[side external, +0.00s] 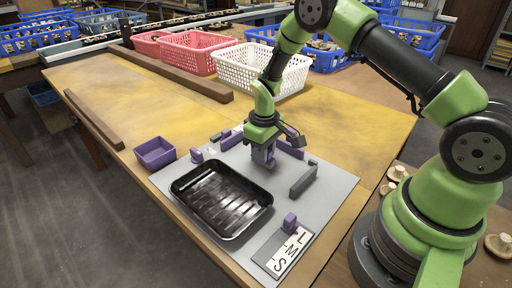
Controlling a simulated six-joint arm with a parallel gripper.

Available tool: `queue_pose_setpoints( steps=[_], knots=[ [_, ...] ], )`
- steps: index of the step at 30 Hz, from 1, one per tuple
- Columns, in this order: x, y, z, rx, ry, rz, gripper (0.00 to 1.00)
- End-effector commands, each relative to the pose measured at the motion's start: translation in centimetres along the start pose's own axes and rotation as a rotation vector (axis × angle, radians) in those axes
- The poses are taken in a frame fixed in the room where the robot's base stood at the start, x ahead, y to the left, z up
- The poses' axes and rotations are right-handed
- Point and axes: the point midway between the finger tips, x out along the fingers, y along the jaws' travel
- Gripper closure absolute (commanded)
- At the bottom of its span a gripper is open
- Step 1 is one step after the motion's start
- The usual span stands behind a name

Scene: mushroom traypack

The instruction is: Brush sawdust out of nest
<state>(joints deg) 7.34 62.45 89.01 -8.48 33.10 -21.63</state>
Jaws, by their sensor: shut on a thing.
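My gripper (264,150) points down over the back middle of the grey board (325,200), shut on a small grey-purple piece (270,160). The jaws hide most of that piece, and I cannot tell if it is a brush or if it touches the board. Purple blocks (290,149) and a dark grey bar (303,179) stand on the board near my gripper. I cannot tell which of these forms the nest. A black ribbed tray (222,199) lies in front of my gripper and to its left. No sawdust can be made out at this size.
A purple bin (155,153) stands left of the board. A plate marked L, M, S (284,250) with a purple block (290,222) is at the front right. A white basket (235,68), pink baskets (187,57) and a wooden rail (170,72) stand behind. Yellow tabletop (345,110) is clear at the back right.

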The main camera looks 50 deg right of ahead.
Motion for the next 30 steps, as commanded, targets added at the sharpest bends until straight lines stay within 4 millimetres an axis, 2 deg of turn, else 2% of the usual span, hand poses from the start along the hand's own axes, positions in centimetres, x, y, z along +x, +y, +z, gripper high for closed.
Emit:
queue_pose_setpoints(
  steps=[23,25,27,30],
  knots=[
    [0.0,-0.8,7.1,0.002,-0.004,-0.001,0.98],
    [-0.3,-0.7,7.1,0.002,0.002,0.000,0.98],
    [-2.0,-0.7,7.0,0.001,0.008,0.002,0.98],
    [-2.9,-0.7,7.1,0.002,0.003,0.001,0.98]
  ],
)
